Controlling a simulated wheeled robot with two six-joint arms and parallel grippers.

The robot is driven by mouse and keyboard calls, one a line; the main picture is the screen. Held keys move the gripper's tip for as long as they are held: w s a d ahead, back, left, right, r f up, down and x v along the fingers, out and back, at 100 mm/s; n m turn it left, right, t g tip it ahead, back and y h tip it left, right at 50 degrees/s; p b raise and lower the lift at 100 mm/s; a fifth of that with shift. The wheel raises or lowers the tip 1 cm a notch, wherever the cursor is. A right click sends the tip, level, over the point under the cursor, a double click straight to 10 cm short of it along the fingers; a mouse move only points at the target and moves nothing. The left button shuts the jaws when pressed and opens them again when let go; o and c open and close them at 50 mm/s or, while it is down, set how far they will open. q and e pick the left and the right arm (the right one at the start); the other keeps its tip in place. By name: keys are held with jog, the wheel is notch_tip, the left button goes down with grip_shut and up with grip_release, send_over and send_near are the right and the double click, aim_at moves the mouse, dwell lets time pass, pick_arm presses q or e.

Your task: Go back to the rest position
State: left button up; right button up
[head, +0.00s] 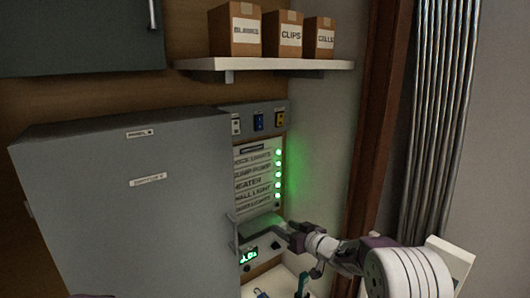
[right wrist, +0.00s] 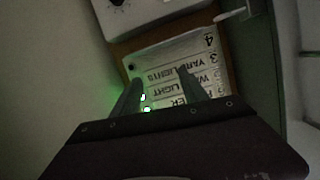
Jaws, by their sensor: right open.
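My right gripper (head: 282,230) reaches in from the lower right in the head view, in front of the lower part of the label panel (head: 254,172). In the right wrist view its two fingers (right wrist: 160,77) stand apart with nothing between them. The panel shows upside down behind them (right wrist: 165,58), with a line reading "YARD LIGHTS". Several green lamps (head: 278,174) glow down the panel's right side; the lowest one is dark. My left gripper is not in view.
A large grey cabinet door (head: 125,200) stands left of the panel. A white shelf (head: 265,64) with cardboard boxes (head: 284,35) hangs above. A brown post (head: 378,120) and metal conduits (head: 440,120) are at right. A unit with a green display (head: 248,255) sits below.

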jog(key=s+d+f+m+g+h, duration=0.2)
jog(key=s+d+m+h, duration=0.3)
jog(key=s+d+h, duration=0.5)
jog(key=s+f+g+y, duration=0.1)
jog(key=s+f+g, duration=0.3)
jog(key=s, duration=0.9)
jog(key=s+d+f+g+y, duration=0.1)
jog(key=s+f+g, duration=0.4)
jog(key=s, duration=0.8)
notch_tip(320, 180, down, 3)
jog(key=shift+s+f+g, duration=0.15)
jog(key=shift+f+g, duration=0.05)
jog(key=shift+g, duration=0.1)
